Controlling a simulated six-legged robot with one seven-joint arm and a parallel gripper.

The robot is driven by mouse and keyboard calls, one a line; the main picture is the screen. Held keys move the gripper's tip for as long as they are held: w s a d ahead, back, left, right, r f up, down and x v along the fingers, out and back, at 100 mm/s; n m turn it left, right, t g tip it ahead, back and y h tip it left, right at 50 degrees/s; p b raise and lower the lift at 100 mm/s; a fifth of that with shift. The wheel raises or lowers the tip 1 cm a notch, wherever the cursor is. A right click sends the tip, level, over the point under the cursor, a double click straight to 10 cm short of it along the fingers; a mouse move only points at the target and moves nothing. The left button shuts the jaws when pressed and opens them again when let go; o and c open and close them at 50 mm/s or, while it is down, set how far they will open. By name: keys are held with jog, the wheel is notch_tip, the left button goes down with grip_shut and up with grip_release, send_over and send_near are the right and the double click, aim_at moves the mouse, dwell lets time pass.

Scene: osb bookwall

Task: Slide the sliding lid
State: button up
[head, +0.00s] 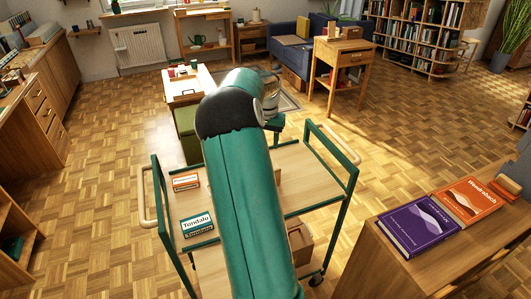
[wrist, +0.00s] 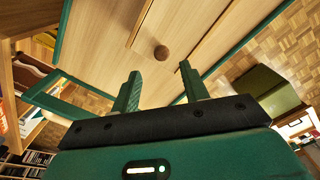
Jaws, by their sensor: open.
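In the wrist view a light wooden panel, which looks like the sliding lid (wrist: 178,25), lies between two straight wooden strips or edges. A round brown knob (wrist: 161,52) stands on it. My gripper (wrist: 159,70) is open, its two green fingers apart, with the knob in the picture between and just beyond the fingertips. I cannot tell how far the fingers are from the knob, and no contact shows. In the head view my teal arm covers the middle of the green-framed trolley (head: 300,160) and hides the lid and knob.
On the trolley's left lie a dark green box (head: 198,225) and an orange-and-white box (head: 186,181). A purple book (head: 418,226) and an orange book (head: 466,200) lie on a wooden cabinet at right. Parquet floor (head: 105,180) is clear on the left.

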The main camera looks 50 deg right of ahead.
notch_tip(320, 180, down, 6)
jog(key=shift+w+a+r, duration=0.1)
grip_shut()
